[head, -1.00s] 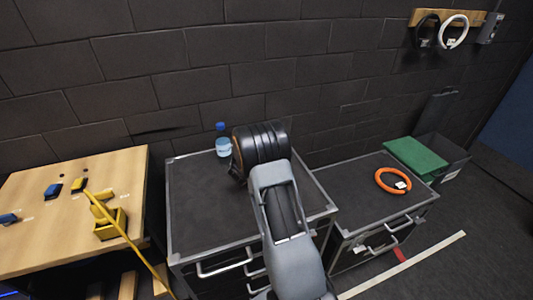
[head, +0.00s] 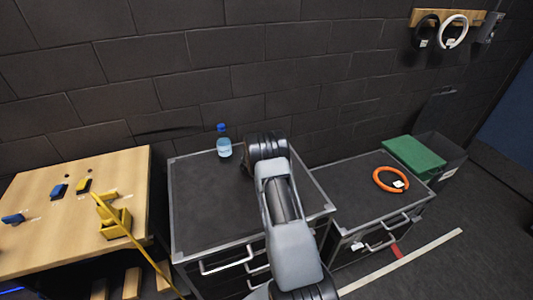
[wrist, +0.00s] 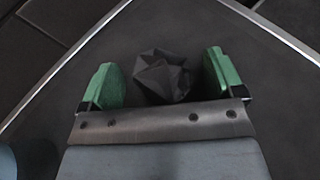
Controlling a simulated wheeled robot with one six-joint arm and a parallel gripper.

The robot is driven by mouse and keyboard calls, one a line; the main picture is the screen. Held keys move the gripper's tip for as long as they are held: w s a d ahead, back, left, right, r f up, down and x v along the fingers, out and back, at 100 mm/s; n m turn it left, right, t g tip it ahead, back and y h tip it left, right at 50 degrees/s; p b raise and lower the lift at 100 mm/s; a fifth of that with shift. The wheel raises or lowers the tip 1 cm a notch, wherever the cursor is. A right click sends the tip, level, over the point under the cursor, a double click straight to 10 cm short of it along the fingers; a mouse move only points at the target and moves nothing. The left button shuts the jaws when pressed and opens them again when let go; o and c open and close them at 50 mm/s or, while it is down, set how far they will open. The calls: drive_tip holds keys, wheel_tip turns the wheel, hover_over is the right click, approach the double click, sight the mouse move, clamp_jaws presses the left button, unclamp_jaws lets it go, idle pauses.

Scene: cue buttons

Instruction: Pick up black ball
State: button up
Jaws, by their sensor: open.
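The black ball (wrist: 162,76) is dark and faceted, and in the wrist view it lies on the dark cabinet top. My gripper (wrist: 163,84) is open, with one green finger to the left of the ball and one to the right. Gaps show between the ball and both fingers, the smaller one at the left. The near part of the ball is partly hidden by the gripper's front edge. In the head view my arm hides the ball and most of the gripper.
A water bottle (head: 224,142) stands on the cabinet (head: 205,205), left of my arm. A lower cabinet at right holds an orange ring (head: 391,179). A green box (head: 414,158) is behind it. A wooden table (head: 75,215) is at left. The brick wall closes the back.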

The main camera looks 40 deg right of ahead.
drive_tip(key=shift+c, duration=0.2)
drive_tip(key=c, duration=0.9)
